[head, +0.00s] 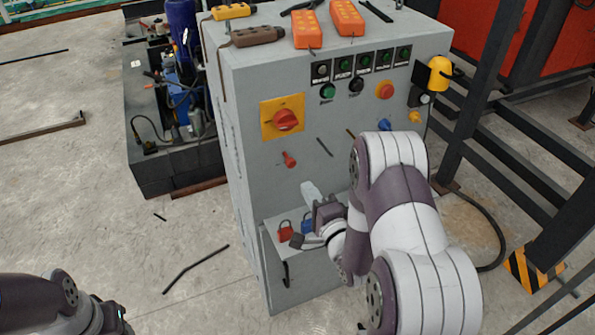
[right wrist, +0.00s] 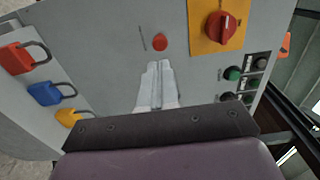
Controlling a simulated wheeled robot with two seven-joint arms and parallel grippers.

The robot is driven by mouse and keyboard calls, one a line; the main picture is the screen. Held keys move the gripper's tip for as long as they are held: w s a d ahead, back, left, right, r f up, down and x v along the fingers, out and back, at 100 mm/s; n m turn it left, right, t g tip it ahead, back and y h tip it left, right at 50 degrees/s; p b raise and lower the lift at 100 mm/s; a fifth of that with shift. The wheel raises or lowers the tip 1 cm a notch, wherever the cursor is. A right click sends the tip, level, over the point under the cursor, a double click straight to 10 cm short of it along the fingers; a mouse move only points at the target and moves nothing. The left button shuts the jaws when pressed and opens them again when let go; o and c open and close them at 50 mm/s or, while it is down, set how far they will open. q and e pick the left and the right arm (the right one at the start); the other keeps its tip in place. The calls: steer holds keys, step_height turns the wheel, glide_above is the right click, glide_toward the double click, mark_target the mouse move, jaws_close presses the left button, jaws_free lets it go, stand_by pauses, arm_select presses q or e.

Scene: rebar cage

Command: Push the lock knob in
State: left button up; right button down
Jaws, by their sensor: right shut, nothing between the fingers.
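A red lock knob (head: 289,159) sticks out of the front of the grey control cabinet (head: 260,205), below the yellow plate with the red rotary switch (head: 285,119). In the right wrist view the knob (right wrist: 160,42) shows as a red disc just beyond my fingertips. My right gripper (head: 308,186) is shut and empty, with its pale fingers below and a little right of the knob in the head view. In the right wrist view the gripper (right wrist: 159,66) points at the knob; a small gap shows between them. My left arm shows at the lower left, its gripper out of frame.
Red (right wrist: 18,57), blue (right wrist: 46,93) and yellow (right wrist: 72,117) padlocks are at a small shelf below my right gripper. Push buttons (head: 356,85) line the upper panel. Orange pendants (head: 306,29) lie on top. Dark steel bars stand to the right.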

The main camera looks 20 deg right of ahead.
mark_target(292, 165)
steer(key=w, duration=0.7)
steer(key=shift+p, duration=0.4)
steer(key=shift+w+f+b, duration=0.1)
steer(key=shift+w+b, duration=0.35)
steer(key=shift+w, duration=0.7)
steer(key=shift+s+r, duration=0.15)
steer(key=shift+r, duration=0.1)
